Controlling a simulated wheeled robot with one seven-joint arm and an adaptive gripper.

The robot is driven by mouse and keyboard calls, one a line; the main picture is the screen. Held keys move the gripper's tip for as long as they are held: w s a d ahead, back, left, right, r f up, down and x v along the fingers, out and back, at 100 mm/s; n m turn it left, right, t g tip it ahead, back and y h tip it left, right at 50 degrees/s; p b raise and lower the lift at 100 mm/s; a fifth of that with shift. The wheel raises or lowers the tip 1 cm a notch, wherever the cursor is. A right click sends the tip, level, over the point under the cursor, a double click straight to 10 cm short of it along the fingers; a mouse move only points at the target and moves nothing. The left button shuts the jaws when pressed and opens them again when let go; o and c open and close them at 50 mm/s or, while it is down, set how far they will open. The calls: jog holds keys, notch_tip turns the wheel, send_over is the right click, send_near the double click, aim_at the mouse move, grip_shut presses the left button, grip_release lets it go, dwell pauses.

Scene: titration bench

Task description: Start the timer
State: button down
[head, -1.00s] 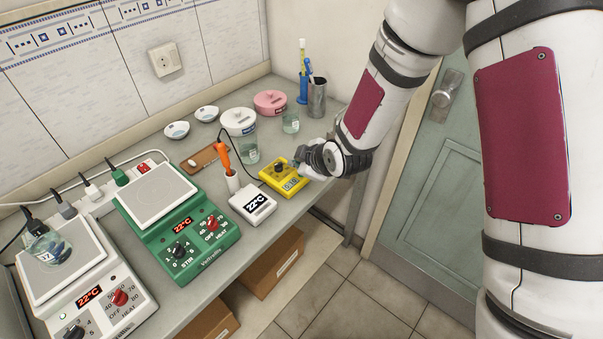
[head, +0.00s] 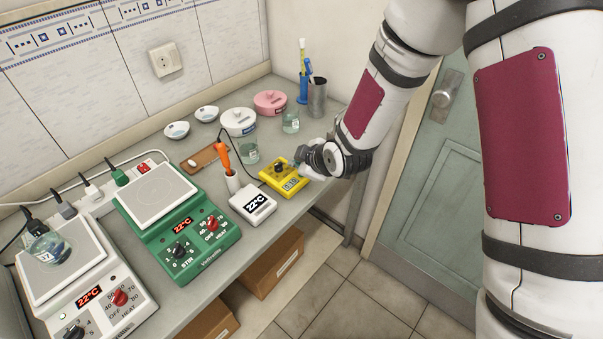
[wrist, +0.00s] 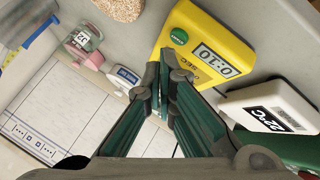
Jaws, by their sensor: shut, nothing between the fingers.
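The yellow timer (head: 292,186) lies on the bench near its right front edge. In the wrist view the timer (wrist: 236,60) shows a display with digits that look like 010, the letters SEC, and a round green button (wrist: 179,37) near one end. My gripper (head: 299,162) is shut and empty, right at the timer's far right end in the head view, and hides part of it. In the wrist view my gripper's fingertips (wrist: 166,68) appear just below the green button, over the timer's edge. I cannot tell whether they touch it.
A white thermometer box (head: 253,203) stands left of the timer, with an orange-handled tool (head: 224,160) behind it. A glass beaker (head: 249,154) is close behind the timer. The green hotplate (head: 183,233) is farther left. The bench edge drops off in front.

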aim_at(299, 177)
jog(key=shift+f, duration=0.4)
jog(key=shift+f+b, duration=0.35)
jog(key=shift+b, duration=0.05)
dwell(0.5)
dwell(0.4)
jog(key=shift+r+p, duration=0.35)
jog(key=shift+r, duration=0.45)
jog(key=shift+r, duration=0.1)
notch_tip(299, 177, up, 5)
jog(key=shift+f+p, duration=0.1)
jog(key=shift+p, duration=1.05)
